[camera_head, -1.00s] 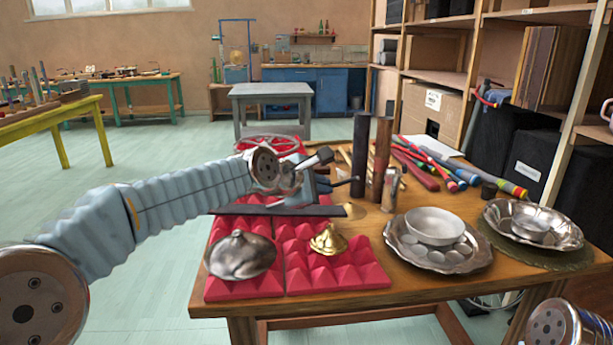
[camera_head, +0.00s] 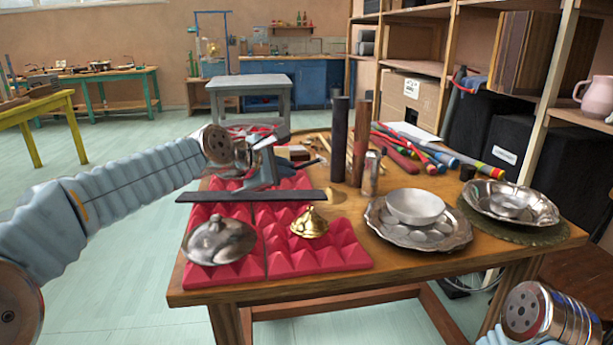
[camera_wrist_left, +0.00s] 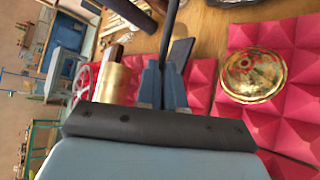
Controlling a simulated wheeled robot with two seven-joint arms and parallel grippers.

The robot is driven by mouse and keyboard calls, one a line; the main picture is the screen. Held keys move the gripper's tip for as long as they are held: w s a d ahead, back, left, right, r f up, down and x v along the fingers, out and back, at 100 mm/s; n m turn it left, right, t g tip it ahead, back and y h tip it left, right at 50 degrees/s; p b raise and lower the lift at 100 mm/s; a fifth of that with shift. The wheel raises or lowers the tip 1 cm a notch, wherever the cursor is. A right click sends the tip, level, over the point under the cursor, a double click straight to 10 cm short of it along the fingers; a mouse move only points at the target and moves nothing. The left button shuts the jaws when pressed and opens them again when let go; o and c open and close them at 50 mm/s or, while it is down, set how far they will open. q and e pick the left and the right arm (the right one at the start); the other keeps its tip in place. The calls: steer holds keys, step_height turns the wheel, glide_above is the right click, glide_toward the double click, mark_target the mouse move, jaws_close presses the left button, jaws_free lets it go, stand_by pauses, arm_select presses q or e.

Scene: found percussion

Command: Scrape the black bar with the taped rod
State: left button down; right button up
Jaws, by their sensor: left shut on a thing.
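The black bar (camera_head: 250,196) lies flat across the red pyramid foam pads (camera_head: 300,257), behind the metal lids. Part of it shows in the left wrist view (camera_wrist_left: 181,52), just beyond the fingers. My left gripper (camera_head: 266,178) is above and behind the bar, tilted down. In the left wrist view, its blue-grey fingers (camera_wrist_left: 162,86) are shut on a thin dark rod (camera_wrist_left: 170,28), apparently the taped rod, which sticks out past them. Its tape cannot be made out. Whether rod and bar touch cannot be told. My right gripper is out of view.
A silver lid (camera_head: 220,241) and a brass lid (camera_head: 310,223) sit on the foam in front of the bar. Upright tubes (camera_head: 340,140), coloured rods (camera_head: 430,160) and a silver tray with a bowl (camera_head: 418,232) occupy the table's right side. Open floor lies left.

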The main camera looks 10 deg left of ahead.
arm_select(q)
steer(key=shift+a, duration=0.5)
step_height(320, 180, up, 6)
steer(key=p, duration=0.3)
steer(key=shift+p, duration=0.4)
steer(key=shift+s, duration=0.1)
stand_by(1.1)
